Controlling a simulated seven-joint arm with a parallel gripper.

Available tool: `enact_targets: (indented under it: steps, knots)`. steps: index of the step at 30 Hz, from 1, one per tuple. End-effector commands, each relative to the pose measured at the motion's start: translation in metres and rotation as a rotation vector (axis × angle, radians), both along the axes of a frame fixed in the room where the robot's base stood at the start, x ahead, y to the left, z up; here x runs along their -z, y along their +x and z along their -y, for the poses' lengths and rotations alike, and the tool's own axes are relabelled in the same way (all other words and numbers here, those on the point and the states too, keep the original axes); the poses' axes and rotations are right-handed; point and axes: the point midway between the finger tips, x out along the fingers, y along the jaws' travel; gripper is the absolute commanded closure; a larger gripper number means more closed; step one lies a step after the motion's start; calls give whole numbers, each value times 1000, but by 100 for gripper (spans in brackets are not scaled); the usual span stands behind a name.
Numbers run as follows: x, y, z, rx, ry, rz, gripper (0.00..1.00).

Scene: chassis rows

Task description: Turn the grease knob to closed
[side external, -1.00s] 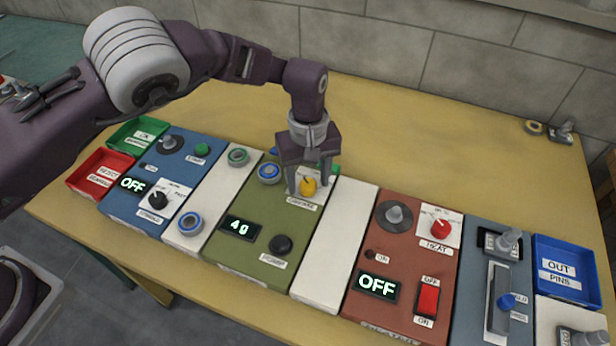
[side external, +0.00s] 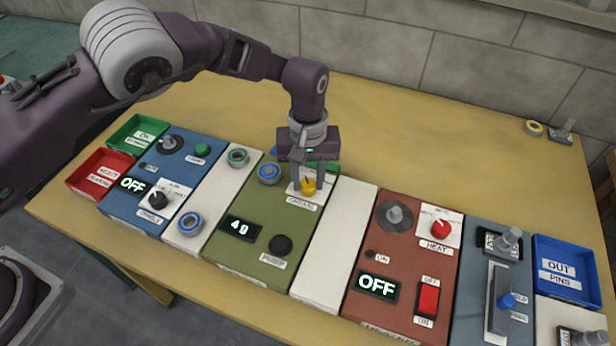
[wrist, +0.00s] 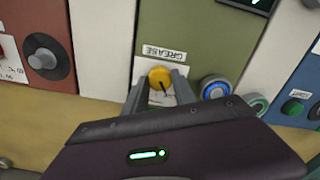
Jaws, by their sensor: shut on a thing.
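The yellow grease knob (side external: 308,187) sits on a white plate at the back of the green panel (side external: 225,258), above the GREASE label (side external: 301,203). My gripper (side external: 308,184) points down over it with its fingers closed around the knob. In the wrist view the knob (wrist: 160,78) shows between the two fingertips (wrist: 160,84), with a dark pointer mark below it. The plate's position markings are mostly hidden by the fingers. The green panel's display (side external: 241,228) reads 4g.
A blue-ringed part (side external: 269,173) sits just left of the knob on the green panel. A black PUSH knob (side external: 281,245) is at its front. A blank white panel (side external: 336,245) lies to the right, then the red HEAT panel (side external: 385,330).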

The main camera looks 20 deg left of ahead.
Motion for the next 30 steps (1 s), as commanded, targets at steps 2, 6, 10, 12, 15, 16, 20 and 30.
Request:
enact_targets:
  steps: [2,6,10,12,15,16,20,30]
  knots:
    - [-1,0,1,68,-3,0,100]
    - [-1,0,1,194,-2,0,100]
    - [-1,0,0,305,-2,0,100]
    - [-1,0,1,359,-2,0,100]
    - [-1,0,0,428,-2,0,100]
    - [0,0,0,446,-1,0,100]
    - [0,0,0,517,-1,0,100]
    - [0,-1,0,608,-1,-1,100]
